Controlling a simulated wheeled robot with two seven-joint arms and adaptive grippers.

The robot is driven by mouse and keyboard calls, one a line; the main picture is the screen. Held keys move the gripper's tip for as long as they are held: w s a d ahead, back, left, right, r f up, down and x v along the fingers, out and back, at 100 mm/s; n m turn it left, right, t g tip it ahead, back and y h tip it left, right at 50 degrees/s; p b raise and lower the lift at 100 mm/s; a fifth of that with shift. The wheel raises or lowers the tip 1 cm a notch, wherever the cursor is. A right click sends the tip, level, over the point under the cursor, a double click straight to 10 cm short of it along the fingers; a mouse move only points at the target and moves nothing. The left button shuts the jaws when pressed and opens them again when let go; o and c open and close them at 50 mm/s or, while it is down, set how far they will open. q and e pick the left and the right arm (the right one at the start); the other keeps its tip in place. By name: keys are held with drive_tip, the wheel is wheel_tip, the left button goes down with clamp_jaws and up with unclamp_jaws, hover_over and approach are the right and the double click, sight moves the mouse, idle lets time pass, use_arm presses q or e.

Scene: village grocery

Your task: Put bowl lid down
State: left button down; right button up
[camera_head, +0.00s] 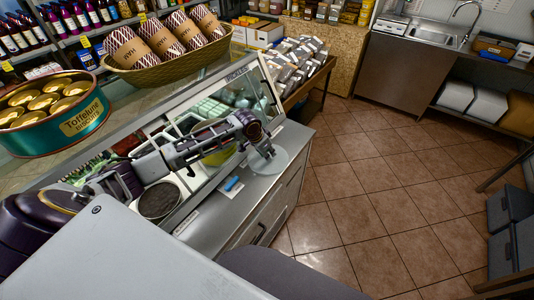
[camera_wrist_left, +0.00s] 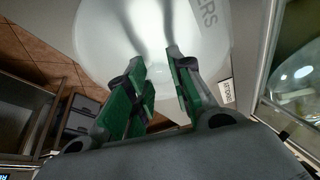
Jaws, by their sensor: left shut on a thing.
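The bowl lid (camera_head: 284,163) is a pale, translucent round disc at the right end of the grey counter. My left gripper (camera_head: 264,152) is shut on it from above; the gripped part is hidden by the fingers. In the left wrist view the lid (camera_wrist_left: 105,32) fills the top, just beyond the green-padded fingers of my left gripper (camera_wrist_left: 155,60). The lid looks nearly flat and very close to the countertop; I cannot tell whether it touches. My right gripper is not in view.
The grey counter (camera_head: 262,190) holds a small blue item (camera_head: 232,185). A glass display case (camera_head: 262,88) stands close behind the lid. A dark round container (camera_head: 158,201) sits below my left arm. A teal tin (camera_head: 80,128) and a basket (camera_head: 172,72) stand on top. Tiled floor (camera_head: 385,170) is clear at right.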

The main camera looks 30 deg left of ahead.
use_arm(q)
drive_tip(key=shift+f, duration=0.2)
drive_tip(key=c, duration=1.3)
unclamp_jaws()
drive_tip(key=shift+f, duration=0.1)
drive_tip(key=shift+o, duration=0.2)
drive_tip(key=v, duration=1.2)
drive_tip(key=shift+s, duration=0.15)
